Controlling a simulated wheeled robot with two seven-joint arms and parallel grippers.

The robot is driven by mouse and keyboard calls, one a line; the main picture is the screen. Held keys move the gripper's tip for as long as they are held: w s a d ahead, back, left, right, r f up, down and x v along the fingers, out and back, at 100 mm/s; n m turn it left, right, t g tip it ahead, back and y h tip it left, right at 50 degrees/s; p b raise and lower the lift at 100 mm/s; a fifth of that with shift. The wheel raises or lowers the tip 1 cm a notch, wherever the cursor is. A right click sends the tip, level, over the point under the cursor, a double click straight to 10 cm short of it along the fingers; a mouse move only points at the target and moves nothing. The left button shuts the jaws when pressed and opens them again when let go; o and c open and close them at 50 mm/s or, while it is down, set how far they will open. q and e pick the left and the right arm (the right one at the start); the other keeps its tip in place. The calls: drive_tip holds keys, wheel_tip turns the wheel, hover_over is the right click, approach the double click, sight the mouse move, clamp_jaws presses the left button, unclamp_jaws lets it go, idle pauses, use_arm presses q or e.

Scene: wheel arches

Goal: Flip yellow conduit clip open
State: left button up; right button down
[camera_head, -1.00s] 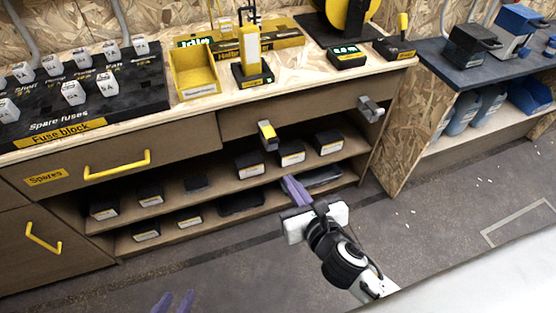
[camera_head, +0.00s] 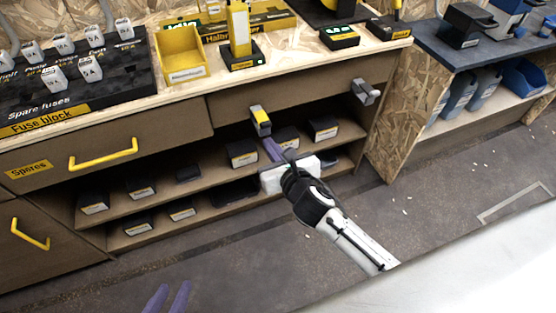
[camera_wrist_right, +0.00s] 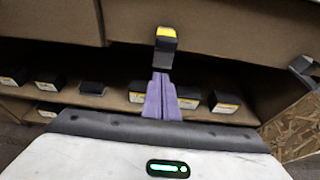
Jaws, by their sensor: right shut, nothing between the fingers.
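The yellow conduit clip (camera_head: 260,118), yellow with a dark grey part, sticks out from the brown front under the worktop. In the right wrist view the clip (camera_wrist_right: 166,37) shows straight ahead, above the fingertips. My right gripper (camera_head: 271,148) has purple fingers that are shut and empty, pointing up at the clip from just below. In the right wrist view the closed fingertips (camera_wrist_right: 161,78) reach the clip's lower end; I cannot tell whether they touch it. My left gripper (camera_head: 168,298) shows only its two purple fingers, apart and empty, at the bottom edge.
A grey clip (camera_head: 366,91) sits on the same front to the right. The open shelf (camera_head: 214,187) below holds several black boxes. A drawer with a yellow handle (camera_head: 103,154) is at left. The worktop (camera_head: 290,62) above holds a yellow bin (camera_head: 181,54).

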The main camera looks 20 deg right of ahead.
wheel_tip(320, 180, up, 3)
drive_tip(key=shift+s+f, duration=0.1)
drive_tip(key=shift+s, duration=0.05)
drive_tip(key=shift+r, duration=0.4)
use_arm(q)
wheel_tip(320, 180, up, 2)
drive_tip(key=p, duration=0.4)
use_arm(e)
drive_tip(key=shift+r+g, duration=0.4)
drive_tip(key=shift+r, duration=0.1)
use_arm(q)
drive_tip(key=shift+s+r+m+p, duration=0.1)
drive_tip(key=shift+m+p, duration=0.2)
drive_tip(key=shift+p, duration=0.1)
use_arm(e)
drive_tip(key=shift+r, duration=0.1)
